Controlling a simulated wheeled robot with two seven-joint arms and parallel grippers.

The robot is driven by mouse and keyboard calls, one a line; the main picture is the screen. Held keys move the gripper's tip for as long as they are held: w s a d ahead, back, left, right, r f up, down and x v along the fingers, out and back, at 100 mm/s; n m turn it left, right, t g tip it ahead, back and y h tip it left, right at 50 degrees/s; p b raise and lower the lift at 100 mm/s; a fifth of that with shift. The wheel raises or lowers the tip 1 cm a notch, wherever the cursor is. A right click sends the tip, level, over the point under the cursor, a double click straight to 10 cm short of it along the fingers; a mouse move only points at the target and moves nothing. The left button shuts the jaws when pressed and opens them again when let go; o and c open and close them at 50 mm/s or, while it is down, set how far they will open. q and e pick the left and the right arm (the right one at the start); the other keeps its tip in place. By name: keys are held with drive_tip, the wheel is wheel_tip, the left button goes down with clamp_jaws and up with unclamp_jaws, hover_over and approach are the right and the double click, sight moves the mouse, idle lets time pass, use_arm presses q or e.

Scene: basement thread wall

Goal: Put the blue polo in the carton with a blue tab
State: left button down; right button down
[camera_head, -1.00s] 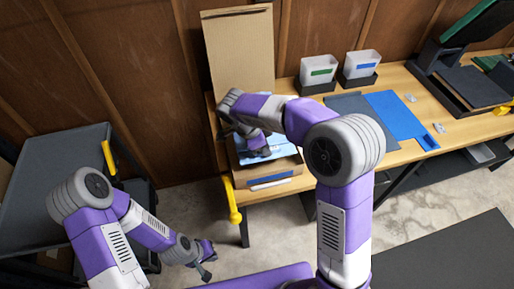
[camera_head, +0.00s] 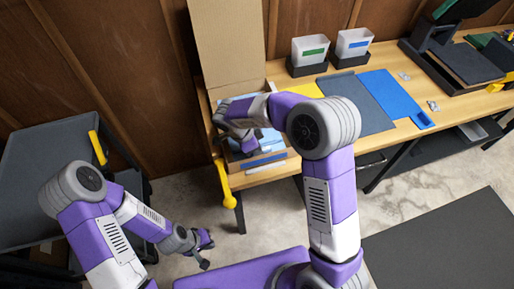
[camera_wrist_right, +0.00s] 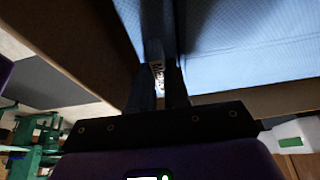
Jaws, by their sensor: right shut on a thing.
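The open carton (camera_head: 228,55) stands at the left end of the bench, its tall flap raised against the wall. A blue tab (camera_head: 263,161) runs along its front. The light blue polo (camera_head: 271,142) shows at the carton's opening, partly hidden by my right arm. In the right wrist view the blue cloth (camera_wrist_right: 235,45) fills the upper right, beside brown carton walls. My right gripper (camera_wrist_right: 160,88) is shut on the polo, low at the carton; its tips are hard to see in the head view. My left gripper (camera_head: 207,252) hangs empty above the floor, away from the bench; its jaw gap is unclear.
Two bins, one with a green label (camera_head: 309,51) and one with a blue label (camera_head: 353,45), stand behind a grey mat (camera_head: 357,100) and a blue mat (camera_head: 392,95). A yellow handle (camera_head: 227,188) sticks out at the bench's left front. A dark cart (camera_head: 50,170) stands left.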

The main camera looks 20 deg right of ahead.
drive_tip(key=c, duration=1.1)
unclamp_jaws()
drive_tip(key=shift+f, duration=0.1)
drive_tip(key=shift+r, duration=0.3)
drive_tip(key=p+v, duration=0.2)
drive_tip(key=v, duration=0.9)
drive_tip(key=shift+a+r+p, duration=0.25)
drive_tip(key=shift+p, duration=0.1)
